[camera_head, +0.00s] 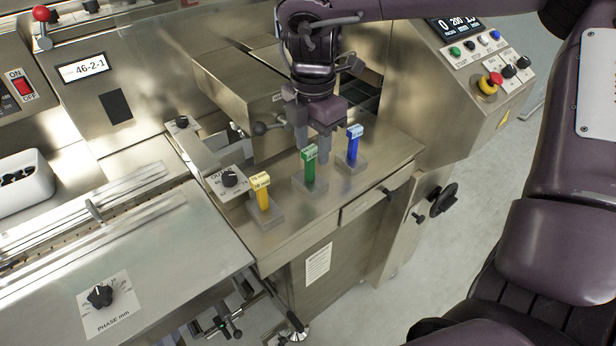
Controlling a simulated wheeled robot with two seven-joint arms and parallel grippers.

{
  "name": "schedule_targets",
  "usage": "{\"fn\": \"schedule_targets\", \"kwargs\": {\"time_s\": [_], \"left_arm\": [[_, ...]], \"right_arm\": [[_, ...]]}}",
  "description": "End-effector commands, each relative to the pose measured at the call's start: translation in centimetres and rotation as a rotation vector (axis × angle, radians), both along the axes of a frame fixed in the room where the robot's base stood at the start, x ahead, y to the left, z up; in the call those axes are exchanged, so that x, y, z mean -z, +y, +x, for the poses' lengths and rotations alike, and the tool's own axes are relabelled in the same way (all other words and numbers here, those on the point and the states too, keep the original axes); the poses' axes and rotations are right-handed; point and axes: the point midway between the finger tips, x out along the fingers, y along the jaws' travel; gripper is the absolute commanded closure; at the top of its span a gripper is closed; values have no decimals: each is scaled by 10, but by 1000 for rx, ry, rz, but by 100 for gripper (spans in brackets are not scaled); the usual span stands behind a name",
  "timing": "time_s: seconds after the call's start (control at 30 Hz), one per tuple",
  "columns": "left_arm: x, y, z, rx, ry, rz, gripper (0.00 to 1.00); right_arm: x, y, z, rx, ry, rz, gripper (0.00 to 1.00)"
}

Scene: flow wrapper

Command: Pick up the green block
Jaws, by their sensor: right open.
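The green block (309,164) stands upright in a grey base on the metal ledge of the machine, between a yellow block (262,192) on its left and a blue block (353,144) on its right. My right gripper (313,150) points down just behind and above the green block, its two fingers apart. The green block's top overlaps the gap between the fingers in the picture; I cannot tell whether they touch it. My left gripper is not in view.
The metal ledge (290,238) is bare in front of the blocks. A steel housing (240,88) stands behind them. A control panel with a red knob (488,84) is at the right. A guide knob (229,178) sits left of the yellow block.

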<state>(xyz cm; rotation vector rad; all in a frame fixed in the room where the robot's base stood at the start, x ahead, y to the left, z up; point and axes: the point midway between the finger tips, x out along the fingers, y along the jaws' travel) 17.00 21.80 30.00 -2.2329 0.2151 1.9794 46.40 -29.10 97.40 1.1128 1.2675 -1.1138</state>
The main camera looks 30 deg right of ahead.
Motion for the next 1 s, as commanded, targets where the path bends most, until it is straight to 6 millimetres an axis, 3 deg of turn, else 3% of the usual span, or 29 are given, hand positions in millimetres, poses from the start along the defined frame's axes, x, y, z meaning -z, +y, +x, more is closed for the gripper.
{"fn": "schedule_targets", "kwargs": {"time_s": [0.33, 0.67, 0.9, 1.0], "left_arm": [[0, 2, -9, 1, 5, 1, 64], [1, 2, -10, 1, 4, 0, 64], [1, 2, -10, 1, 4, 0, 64], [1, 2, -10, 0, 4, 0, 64]], "right_arm": [[47, 4, 2, 0, 3, 2, 58], [53, 4, 2, 0, -1, 0, 60], [53, 4, 2, 0, -1, 0, 91], [53, 4, 2, 0, -1, 0, 100]]}}
